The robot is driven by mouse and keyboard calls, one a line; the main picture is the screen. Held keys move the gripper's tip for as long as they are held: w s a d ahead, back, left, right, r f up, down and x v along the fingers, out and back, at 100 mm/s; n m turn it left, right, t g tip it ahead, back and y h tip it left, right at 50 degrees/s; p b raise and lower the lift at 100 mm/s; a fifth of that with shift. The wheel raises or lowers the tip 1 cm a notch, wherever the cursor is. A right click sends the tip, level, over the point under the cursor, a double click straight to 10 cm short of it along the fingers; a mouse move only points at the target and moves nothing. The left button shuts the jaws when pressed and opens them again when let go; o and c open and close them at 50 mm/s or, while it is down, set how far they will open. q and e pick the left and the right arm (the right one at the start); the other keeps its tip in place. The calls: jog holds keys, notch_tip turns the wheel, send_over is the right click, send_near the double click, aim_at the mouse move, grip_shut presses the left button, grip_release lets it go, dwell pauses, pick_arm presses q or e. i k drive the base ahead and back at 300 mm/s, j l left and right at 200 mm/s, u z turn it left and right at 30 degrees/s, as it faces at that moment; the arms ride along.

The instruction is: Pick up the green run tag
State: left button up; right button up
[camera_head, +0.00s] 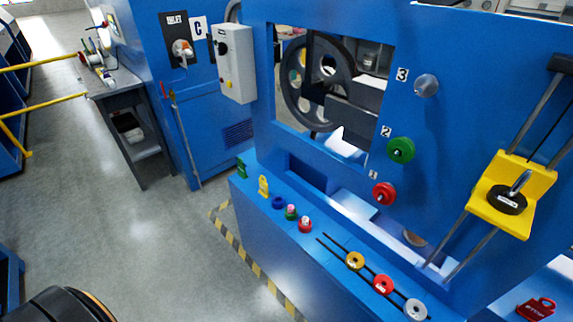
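A small upright green tag (242,167) stands at the far left end of the blue machine's front ledge (262,222). It is small in the picture and its lettering cannot be read. A yellow tag-like piece (263,186) stands just to its right on the same ledge. Neither of my grippers is in view, so nothing of mine shows near the green tag.
Along the ledge sit a blue ring (278,202), small coloured knobs (305,224) and pulleys on rails (383,284). A yellow weight carriage (510,193) and red tag (538,308) are at right. Floor is clear left of the striped edge (245,258).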

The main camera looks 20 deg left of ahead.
aim_at(242, 173)
jog(key=i+j+z, duration=0.15)
jog(key=j+z, duration=0.3)
jog(key=j, duration=0.5)
jog(key=j+z, duration=0.5)
jog(key=j, duration=0.5)
jog(key=k+j+z, duration=0.15)
jog(key=j+z, duration=0.3)
jog(key=j, duration=0.5)
